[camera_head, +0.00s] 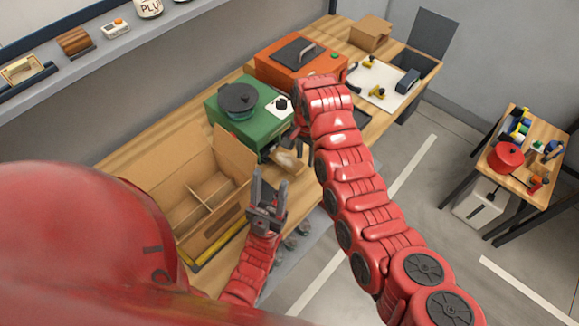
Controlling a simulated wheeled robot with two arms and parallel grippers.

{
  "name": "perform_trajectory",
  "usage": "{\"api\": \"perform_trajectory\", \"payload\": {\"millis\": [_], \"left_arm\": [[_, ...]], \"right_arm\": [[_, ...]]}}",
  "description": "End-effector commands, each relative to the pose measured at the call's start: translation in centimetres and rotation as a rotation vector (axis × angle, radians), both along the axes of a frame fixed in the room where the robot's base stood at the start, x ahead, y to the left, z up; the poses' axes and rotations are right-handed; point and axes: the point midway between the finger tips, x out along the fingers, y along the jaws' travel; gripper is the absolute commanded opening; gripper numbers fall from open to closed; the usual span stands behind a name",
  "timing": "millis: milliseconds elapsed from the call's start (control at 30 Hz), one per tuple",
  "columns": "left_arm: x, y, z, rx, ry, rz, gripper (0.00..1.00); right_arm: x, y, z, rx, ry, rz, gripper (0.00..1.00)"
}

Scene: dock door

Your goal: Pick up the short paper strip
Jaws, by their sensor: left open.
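A small pale tan piece (287,161) shows at the front of the green machine (235,120), below its dark opening. It may be the short paper strip, but it is too small and partly covered to tell. My left gripper (268,182) points up with its two fingers apart and empty, beside the cardboard box and a little below the tan piece in the picture. My right arm (338,150) reaches up from the lower right, and its end bends down beside the green machine. The right gripper (300,148) is mostly hidden there, so its fingers cannot be made out.
A divided cardboard box (190,165) stands open left of my left gripper. An orange machine (300,60) and a white sheet with tools (383,80) are farther along the wooden bench (345,42). A shelf (90,65) runs along the wall. A small side table (520,165) stands right.

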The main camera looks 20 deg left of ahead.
Motion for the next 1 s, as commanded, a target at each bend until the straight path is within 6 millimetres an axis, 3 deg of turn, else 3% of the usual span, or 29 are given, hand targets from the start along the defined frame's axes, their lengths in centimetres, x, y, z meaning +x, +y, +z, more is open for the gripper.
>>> {"api": "perform_trajectory", "payload": {"millis": [267,533,800,1000], "left_arm": [[0.0,0.0,0.0,0.000,0.000,0.000,0.50],[0.0,0.0,-1.3,0.000,0.000,0.000,0.50],[0.0,0.0,-1.2,0.000,0.000,0.000,0.50],[0.0,0.0,-1.2,0.000,0.000,0.000,0.50]], "right_arm": [[0.1,0.3,-1.9,0.002,-0.002,0.001,0.39],[0.2,0.8,-5.6,0.002,-0.004,0.001,0.39],[0.3,0.9,-6.0,0.003,-0.005,0.000,0.39],[0.3,0.8,-6.0,0.004,-0.005,0.000,0.03]]}}
